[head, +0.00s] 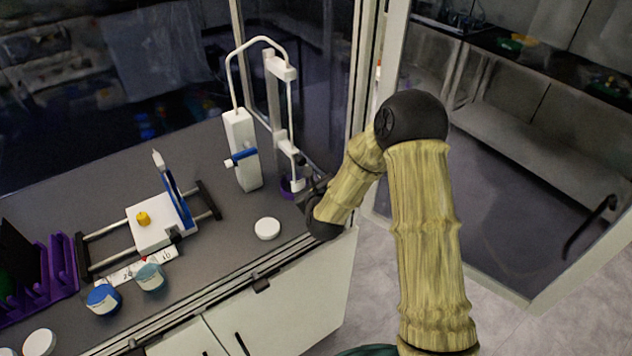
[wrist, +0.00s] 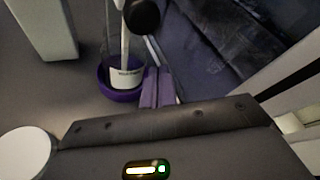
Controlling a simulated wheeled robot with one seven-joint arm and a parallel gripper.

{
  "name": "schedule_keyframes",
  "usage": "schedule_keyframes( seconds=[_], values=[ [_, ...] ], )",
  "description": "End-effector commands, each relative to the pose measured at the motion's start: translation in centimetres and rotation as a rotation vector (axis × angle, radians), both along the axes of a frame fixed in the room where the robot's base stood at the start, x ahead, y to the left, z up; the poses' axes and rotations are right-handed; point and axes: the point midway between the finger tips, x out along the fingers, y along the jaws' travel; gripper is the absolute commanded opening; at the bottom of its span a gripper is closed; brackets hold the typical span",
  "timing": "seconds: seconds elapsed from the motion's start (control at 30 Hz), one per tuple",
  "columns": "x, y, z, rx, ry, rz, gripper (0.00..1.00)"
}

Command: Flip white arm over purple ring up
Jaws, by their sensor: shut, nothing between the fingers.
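The purple ring (head: 288,192) sits on the counter at the foot of a slim white upright in the head view. In the wrist view the ring (wrist: 122,93) surrounds the base of a clear vessel with a white label. The white arm (head: 294,178) comes down over the ring, with a dark knob (wrist: 142,16) on it. My gripper (head: 306,190) is just right of the ring, partly hidden by my own wrist. In the wrist view its fingers (wrist: 158,78) are together and empty, beside the ring's right side; contact is unclear.
A white block with a blue clamp (head: 241,156) and a bent white tube stand left of the ring. A white round lid (head: 267,228) lies nearer the counter edge. A glass panel stands behind. A slide device (head: 152,233) and jars are farther left.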

Motion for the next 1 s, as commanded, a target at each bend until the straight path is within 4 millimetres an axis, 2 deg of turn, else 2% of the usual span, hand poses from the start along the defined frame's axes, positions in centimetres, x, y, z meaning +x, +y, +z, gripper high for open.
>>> schedule_keyframes(
  seconds=[0.03, 0.2, 0.77, 0.87, 1.0],
  values=[
    [-0.3, 0.7, 1.6, 0.001, -0.004, 0.007, 0.00],
    [-0.5, 1.4, 3.1, 0.001, -0.003, 0.005, 0.00],
    [-0.6, 1.7, 3.8, 0.002, -0.004, 0.002, 0.00],
    [-0.6, 1.7, 5.0, 0.003, -0.006, 0.001, 0.00],
    [-0.6, 1.7, 7.5, 0.004, -0.008, 0.002, 0.00]
  ],
)
